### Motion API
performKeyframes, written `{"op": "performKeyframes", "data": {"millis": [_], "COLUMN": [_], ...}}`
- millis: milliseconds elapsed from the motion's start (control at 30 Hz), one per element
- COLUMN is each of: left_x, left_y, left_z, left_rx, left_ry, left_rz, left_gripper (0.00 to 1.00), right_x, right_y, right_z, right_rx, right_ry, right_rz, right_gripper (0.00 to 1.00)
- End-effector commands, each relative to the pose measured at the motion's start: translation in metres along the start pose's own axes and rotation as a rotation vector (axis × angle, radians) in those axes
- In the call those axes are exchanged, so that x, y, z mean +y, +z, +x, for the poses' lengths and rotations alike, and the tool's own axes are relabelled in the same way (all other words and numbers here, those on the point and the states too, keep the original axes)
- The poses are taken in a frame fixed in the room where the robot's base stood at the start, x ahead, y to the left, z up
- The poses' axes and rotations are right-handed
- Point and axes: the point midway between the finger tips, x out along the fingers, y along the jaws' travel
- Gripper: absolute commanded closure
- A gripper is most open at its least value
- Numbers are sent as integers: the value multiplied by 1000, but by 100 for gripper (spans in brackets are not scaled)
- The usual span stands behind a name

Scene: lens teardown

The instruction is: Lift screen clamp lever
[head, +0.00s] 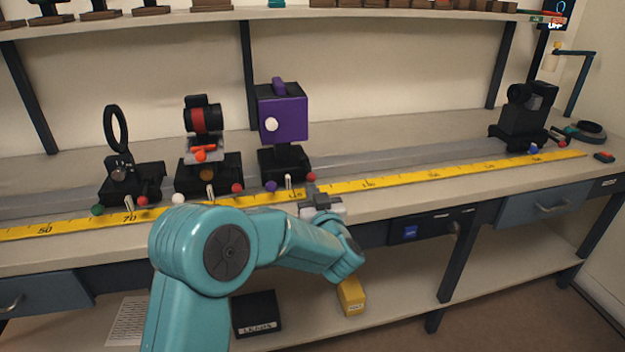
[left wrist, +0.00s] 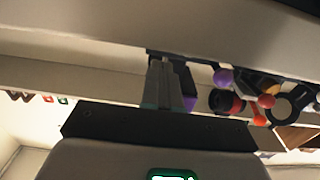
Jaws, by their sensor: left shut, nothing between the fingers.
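The purple screen box (head: 284,122) stands upright on a black carrier (head: 284,163) on the rail, with a white disc on its face. At the carrier's front are a short pale upright lever (head: 289,182), a purple knob (head: 271,186) and a red knob (head: 312,177). My left gripper (head: 311,188) is shut and empty, just right of the lever, over the yellow scale; I cannot tell whether it touches anything. In the left wrist view its closed fingers (left wrist: 164,80) partly hide a purple surface (left wrist: 189,100). A purple knob (left wrist: 223,77) shows beside them. My right gripper is out of view.
A red-banded lens carrier (head: 208,165) and a ring holder (head: 117,130) stand left on the rail. A black unit (head: 525,115) stands far right. The yellow scale (head: 430,175) runs along the bench front. The rail between screen and black unit is clear.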

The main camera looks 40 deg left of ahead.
Motion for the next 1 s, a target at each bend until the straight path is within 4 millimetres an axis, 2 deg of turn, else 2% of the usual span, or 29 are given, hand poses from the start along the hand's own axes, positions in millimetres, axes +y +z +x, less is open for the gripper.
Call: {"op": "performKeyframes", "data": {"millis": [100,767,867,1000], "left_x": [0,0,0,1], "left_y": [-10,-42,-38,-36], "left_z": [1,5,4,-9], "left_rx": [2,0,0,0], "left_ry": [-1,0,0,2], "left_rz": [-1,-1,-1,-1], "left_gripper": [100,100,100,100], "right_x": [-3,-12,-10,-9], "right_y": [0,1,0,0], "right_z": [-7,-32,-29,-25], "right_rx": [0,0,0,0], "right_ry": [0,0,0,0], "right_rz": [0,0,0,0], "right_gripper": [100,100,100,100]}}
